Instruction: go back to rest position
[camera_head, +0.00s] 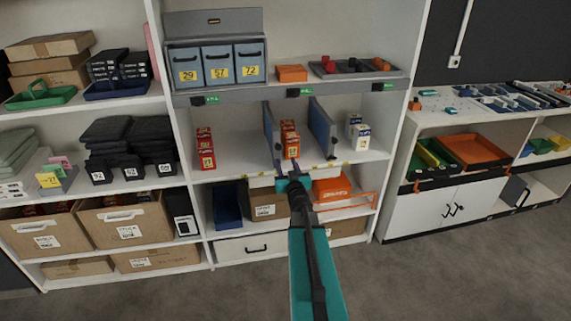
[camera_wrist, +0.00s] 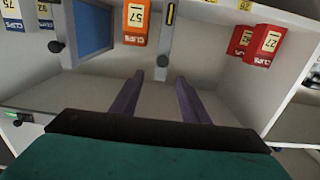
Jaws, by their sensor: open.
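My gripper (camera_head: 293,180) is at the end of my teal arm, in front of the middle shelf of the centre unit. In the wrist view its two purple fingers (camera_wrist: 160,80) stand apart with nothing between them. An orange box marked 57 (camera_wrist: 136,22) stands beyond the fingertips, beside a divider (camera_wrist: 167,40). The orange boxes (camera_head: 290,140) also show in the head view, between two blue-grey dividers. No rest position is marked in either view.
Red boxes (camera_head: 205,148) stand left of the dividers, and blue-white boxes (camera_head: 357,132) stand right. Below are a blue bin (camera_head: 227,205), an orange bin (camera_head: 331,187) and a carton (camera_head: 264,199). Grey floor (camera_head: 440,270) is clear at right.

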